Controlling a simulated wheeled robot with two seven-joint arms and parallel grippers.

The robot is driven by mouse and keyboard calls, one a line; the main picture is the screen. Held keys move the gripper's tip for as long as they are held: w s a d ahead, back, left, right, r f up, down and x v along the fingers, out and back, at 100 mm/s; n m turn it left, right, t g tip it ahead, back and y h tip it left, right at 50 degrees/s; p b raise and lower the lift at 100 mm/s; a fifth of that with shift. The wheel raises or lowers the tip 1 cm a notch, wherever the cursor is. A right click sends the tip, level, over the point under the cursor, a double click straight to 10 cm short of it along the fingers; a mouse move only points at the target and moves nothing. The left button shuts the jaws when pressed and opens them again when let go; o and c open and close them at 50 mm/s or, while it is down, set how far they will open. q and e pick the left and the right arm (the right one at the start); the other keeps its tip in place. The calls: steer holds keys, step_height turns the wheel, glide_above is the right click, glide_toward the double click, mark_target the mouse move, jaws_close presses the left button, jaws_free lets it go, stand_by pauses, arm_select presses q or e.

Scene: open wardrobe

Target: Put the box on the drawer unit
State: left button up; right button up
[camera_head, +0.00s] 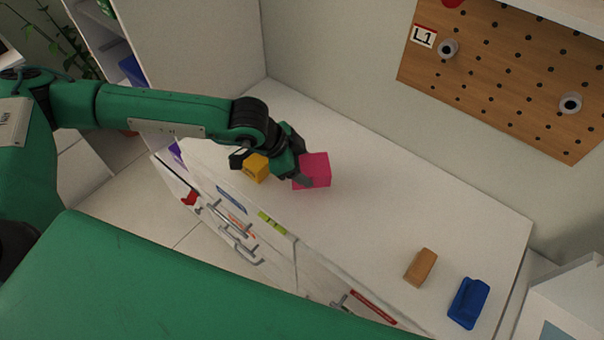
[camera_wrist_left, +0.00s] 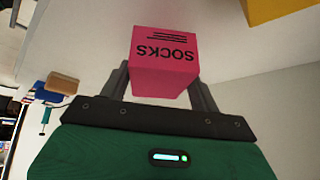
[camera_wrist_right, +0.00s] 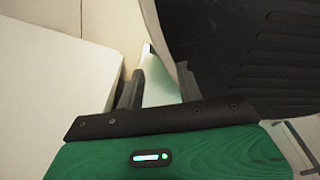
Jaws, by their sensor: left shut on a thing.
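A pink box (camera_head: 314,170) marked SOCKS is between the fingers of my left gripper (camera_head: 298,168). In the left wrist view the box (camera_wrist_left: 163,60) sits between both fingers, its label upside down. The box is over the white top of the drawer unit (camera_head: 370,215), towards its left part. I cannot tell whether it touches the top. My right gripper (camera_wrist_right: 160,85) shows only in its own wrist view, with its fingers apart and no box between them.
A yellow block (camera_head: 256,167) stands on the top just left of the pink box. A brown block (camera_head: 420,267) and a blue object (camera_head: 468,303) are at the right end. A pegboard (camera_head: 510,75) hangs on the wall behind. The middle of the top is clear.

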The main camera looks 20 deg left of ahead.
arm_select(q)
steer(key=shift+f, duration=0.45)
step_height(320, 180, down, 4)
steer(key=shift+r, duration=0.2)
arm_select(e)
steer(key=shift+s, duration=0.4)
steer(key=shift+w+f, duration=0.1)
arm_select(q)
steer(key=o, duration=1.2)
steer(key=shift+o, duration=0.2)
arm_select(e)
steer(key=shift+w+a, duration=0.15)
steer(key=shift+w, duration=0.1)
steer(key=shift+s+r, duration=0.1)
steer(key=shift+r, duration=0.15)
